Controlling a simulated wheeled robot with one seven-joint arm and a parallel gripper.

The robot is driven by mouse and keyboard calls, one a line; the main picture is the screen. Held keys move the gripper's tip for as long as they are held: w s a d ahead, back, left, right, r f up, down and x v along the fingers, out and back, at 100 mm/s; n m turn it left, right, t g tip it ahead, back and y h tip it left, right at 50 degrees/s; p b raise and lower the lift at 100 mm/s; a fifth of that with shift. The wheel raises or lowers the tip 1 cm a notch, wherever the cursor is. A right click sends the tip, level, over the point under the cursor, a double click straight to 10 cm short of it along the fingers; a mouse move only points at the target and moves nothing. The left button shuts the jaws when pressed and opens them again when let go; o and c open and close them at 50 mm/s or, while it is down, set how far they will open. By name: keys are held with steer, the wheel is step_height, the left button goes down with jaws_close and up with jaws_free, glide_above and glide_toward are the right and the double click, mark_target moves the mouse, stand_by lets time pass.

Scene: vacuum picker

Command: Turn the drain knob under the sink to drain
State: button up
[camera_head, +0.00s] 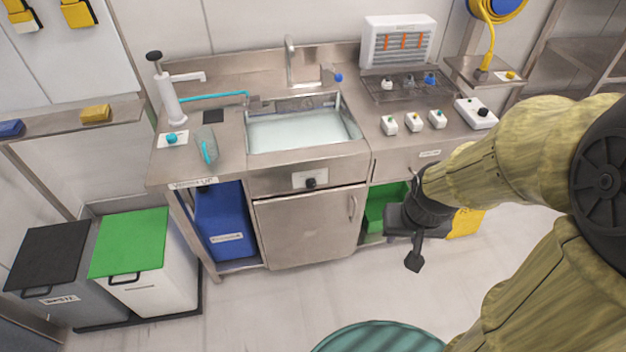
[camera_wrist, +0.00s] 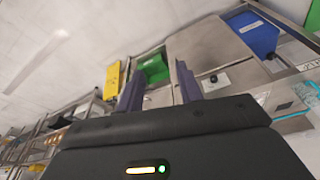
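The drain knob (camera_head: 310,183) is a small black knob on a white plate, on the steel panel just under the sink (camera_head: 304,130). Its plate and dark knob (camera_wrist: 213,80) also show in the wrist view, just right of the right finger. The sink basin holds pale water. My gripper (camera_head: 404,242) is right of and below the knob in the head view, clear of it. In the wrist view my gripper (camera_wrist: 158,88) has its two fingers apart with nothing between them. One finger is partly hidden in the head view.
A cupboard door (camera_head: 312,228) is closed below the knob. A blue container (camera_head: 222,225) stands left of it, and a green bin (camera_head: 384,208) right of it, near my gripper. Several small knobs (camera_head: 413,122) sit on the worktop. The floor in front is largely clear.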

steer(key=shift+w, duration=0.2)
steer(key=o, duration=0.3)
steer(key=shift+o, duration=0.5)
steer(key=w+a+f+n+t+b, duration=0.1)
steer(key=w+a+f+t+b, duration=0.2)
steer(key=w+f+b, duration=0.3)
steer(key=w+f, duration=0.3)
steer(key=shift+f+n+y, duration=0.3)
steer(key=shift+f+n, duration=0.1)
steer(key=w+a+f+t+y+b, duration=0.1)
steer(key=w+a+f+t+b, duration=0.3)
steer(key=f, duration=0.3)
steer(key=w+a+f+t+y+b, duration=0.2)
steer(key=w+a+f+t+b, duration=0.2)
steer(key=f+b, duration=0.3)
steer(key=w+a+f+t+y+b, duration=0.1)
steer(key=w+a+f+t+b, duration=0.2)
steer(key=f, duration=0.5)
steer(key=w+a+b, duration=0.1)
steer(key=a+b, duration=0.1)
steer(key=b, duration=0.1)
steer(key=shift+w+f+t, duration=0.15)
steer(key=shift+f+t, duration=0.25)
